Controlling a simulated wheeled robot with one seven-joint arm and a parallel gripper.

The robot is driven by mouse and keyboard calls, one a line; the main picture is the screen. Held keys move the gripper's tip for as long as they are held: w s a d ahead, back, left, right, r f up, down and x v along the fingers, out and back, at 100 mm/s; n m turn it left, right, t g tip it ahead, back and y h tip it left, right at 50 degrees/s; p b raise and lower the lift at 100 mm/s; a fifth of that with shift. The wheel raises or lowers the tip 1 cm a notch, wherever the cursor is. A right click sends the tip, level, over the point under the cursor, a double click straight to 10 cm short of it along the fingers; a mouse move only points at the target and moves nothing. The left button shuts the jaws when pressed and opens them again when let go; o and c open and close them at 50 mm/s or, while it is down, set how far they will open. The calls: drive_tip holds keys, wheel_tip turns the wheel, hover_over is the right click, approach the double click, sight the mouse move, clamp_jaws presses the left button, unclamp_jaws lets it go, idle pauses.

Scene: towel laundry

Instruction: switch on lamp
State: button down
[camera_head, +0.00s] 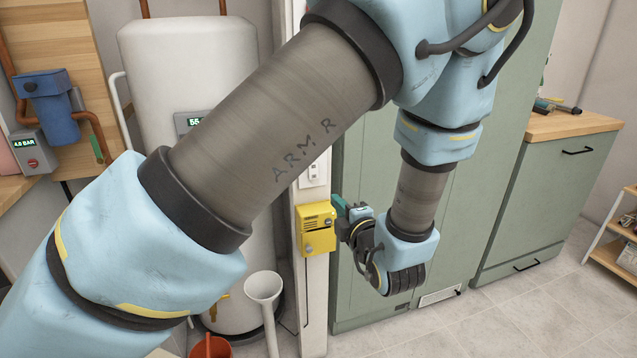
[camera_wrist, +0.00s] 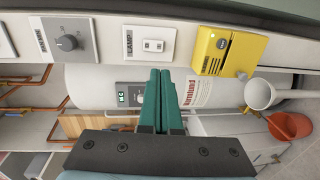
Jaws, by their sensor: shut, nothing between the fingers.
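The lamp switch (camera_wrist: 149,44) is a white plate marked "LAMP" with a small two-part rocker. It sits on a white post and appears sideways in the wrist view, just above and left of my fingertips. In the head view a white switch plate (camera_head: 313,171) shows on the post beside my arm, partly covered by it. I cannot tell the rocker's position. My gripper (camera_wrist: 166,72) has its teal fingers shut together with nothing between them. In the head view my gripper (camera_head: 340,206) is right of the post, apart from the switch and lower than it.
A yellow box (camera_head: 318,230) is on the post below the switch, close to my fingers. A grey dial plate (camera_wrist: 68,43) sits on the switch's other side. A white tank (camera_head: 170,70), white funnel (camera_head: 264,287) and orange bucket (camera_head: 211,347) stand behind. Green cabinets (camera_head: 480,190) are at right.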

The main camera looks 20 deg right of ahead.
drive_tip(key=w+p, duration=0.1)
drive_tip(key=w, duration=0.3)
drive_tip(key=w+d+f+p, duration=0.1)
drive_tip(key=w, duration=0.4)
drive_tip(key=w+p, duration=0.2)
drive_tip(key=w, duration=0.2)
drive_tip(key=shift+w+d+f, duration=0.3)
drive_tip(key=shift+w+f, duration=0.1)
drive_tip(key=shift+f, duration=0.1)
drive_tip(key=shift+w+f+b, duration=0.2)
drive_tip(key=shift+f+b, duration=0.05)
drive_tip(key=shift+b, duration=0.35)
drive_tip(key=shift+r+p, duration=0.3)
drive_tip(key=shift+s, duration=0.2)
drive_tip(key=s+a+f+b, duration=0.1)
drive_tip(key=s+b, duration=0.1)
drive_tip(key=s, duration=1.1)
drive_tip(key=shift+s+a+f+b, duration=0.25)
drive_tip(key=shift+a+f+b, duration=0.05)
drive_tip(key=shift+f+b, duration=0.1)
